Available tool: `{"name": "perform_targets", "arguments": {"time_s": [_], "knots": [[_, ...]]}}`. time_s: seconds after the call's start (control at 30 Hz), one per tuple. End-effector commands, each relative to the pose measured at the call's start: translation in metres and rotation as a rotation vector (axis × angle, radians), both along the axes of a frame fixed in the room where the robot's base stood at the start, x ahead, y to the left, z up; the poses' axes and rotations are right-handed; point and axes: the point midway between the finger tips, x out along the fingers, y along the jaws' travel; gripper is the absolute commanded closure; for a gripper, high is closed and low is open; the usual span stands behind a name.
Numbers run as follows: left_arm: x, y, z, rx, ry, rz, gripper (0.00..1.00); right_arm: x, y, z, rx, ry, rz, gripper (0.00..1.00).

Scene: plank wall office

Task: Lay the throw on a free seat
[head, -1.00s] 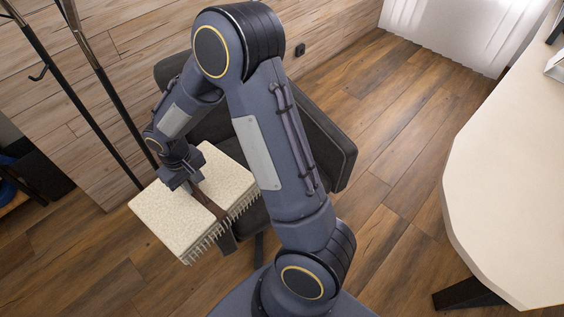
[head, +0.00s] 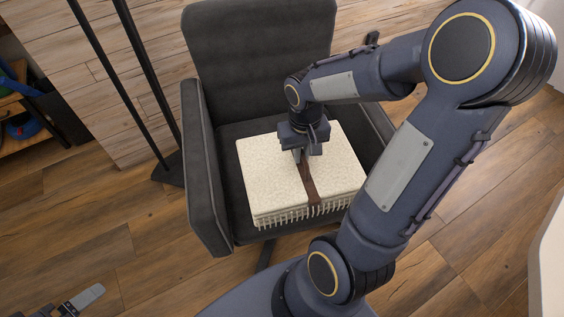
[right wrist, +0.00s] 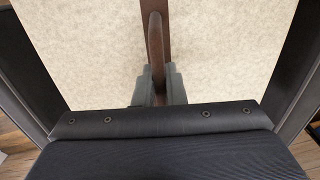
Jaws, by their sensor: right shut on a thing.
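The throw (head: 263,168) is a folded cream block with a fringe along its front edge and a brown strap (head: 309,184) around its middle. It is over the seat of the dark grey armchair (head: 256,52), between the two armrests; I cannot tell if it rests fully on the cushion. My right gripper (head: 304,156) is above the throw, shut on its strap. The right wrist view shows the fingers (right wrist: 160,88) closed on the brown strap, with the cream cloth (right wrist: 85,50) below. A part of my left gripper (head: 82,302) shows at the lower left, far from the chair.
A black stand with two poles (head: 130,70) is left of the chair. A shelf with blue items (head: 22,125) is at the far left. A pale table edge (head: 548,255) is at the right. The wood floor (head: 100,235) in front is clear.

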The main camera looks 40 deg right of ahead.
Motion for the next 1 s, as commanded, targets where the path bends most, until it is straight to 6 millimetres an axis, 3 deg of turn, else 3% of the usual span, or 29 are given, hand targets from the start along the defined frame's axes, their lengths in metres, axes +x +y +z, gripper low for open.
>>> {"name": "perform_targets", "arguments": {"time_s": [0.17,0.47,0.6,1.0], "knots": [[0.0,0.0,-0.008,0.0,-0.001,0.0,0.11,0.016,-0.01,-0.013,-0.001,0.0,-0.009,1.0],[0.0,0.0,-0.018,0.0,-0.001,0.0,0.11,0.079,-0.039,-0.044,-0.001,-0.001,-0.009,1.0],[0.0,0.0,-0.025,0.0,-0.001,0.0,0.11,0.098,-0.048,-0.07,0.0,0.0,-0.007,1.0],[0.0,0.0,-0.031,0.0,0.0,0.0,0.11,0.122,-0.059,-0.098,-0.001,-0.002,-0.007,1.0]]}}
